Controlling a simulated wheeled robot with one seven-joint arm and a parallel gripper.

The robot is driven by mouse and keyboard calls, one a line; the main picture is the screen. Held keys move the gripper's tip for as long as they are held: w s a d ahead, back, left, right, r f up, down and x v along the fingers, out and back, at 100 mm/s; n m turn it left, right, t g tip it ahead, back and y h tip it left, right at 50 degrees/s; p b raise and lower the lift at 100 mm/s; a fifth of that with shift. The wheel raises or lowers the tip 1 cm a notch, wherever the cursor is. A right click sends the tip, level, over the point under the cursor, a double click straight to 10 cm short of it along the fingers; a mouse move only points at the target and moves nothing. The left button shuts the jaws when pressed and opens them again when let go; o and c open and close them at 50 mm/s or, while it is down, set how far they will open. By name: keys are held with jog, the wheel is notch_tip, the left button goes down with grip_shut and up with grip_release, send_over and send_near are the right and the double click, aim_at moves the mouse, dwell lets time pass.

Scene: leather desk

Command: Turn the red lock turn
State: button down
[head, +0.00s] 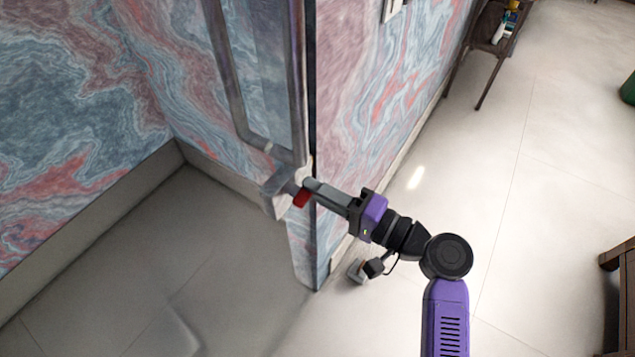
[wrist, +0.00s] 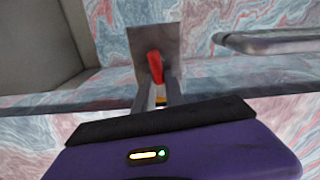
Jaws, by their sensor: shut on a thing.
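The red lock turn (head: 301,198) is a small red piece at the wall's edge in the head view. In the wrist view the red lock turn (wrist: 154,67) stands in front of a grey metal plate (wrist: 152,42), tilted a little. My gripper (head: 306,187) reaches it from the right, with its fingers at the lock. In the wrist view my gripper (wrist: 158,92) has one finger on each side of the red piece's near end and is shut on it. The fingers hide part of the lock turn.
A metal-framed glass panel (head: 262,75) rises just above the lock. The patterned wall (head: 375,95) runs back on the right. A dark side table (head: 497,40) stands at the far end. Light floor (head: 545,190) to the right is clear; a wooden piece (head: 622,285) is at the right edge.

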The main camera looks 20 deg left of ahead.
jog(key=shift+s+f+m+p, duration=0.3)
jog(key=shift+f+m, duration=0.1)
jog(key=shift+m, duration=0.2)
jog(key=shift+a+f, duration=0.1)
jog(key=c, duration=1.4)
grip_release()
jog(key=shift+o, duration=0.2)
jog(key=shift+w+r, duration=0.1)
jog(key=shift+r, duration=0.1)
jog(key=s+d, duration=0.1)
jog(key=d, duration=0.7)
jog(key=shift+b, duration=0.3)
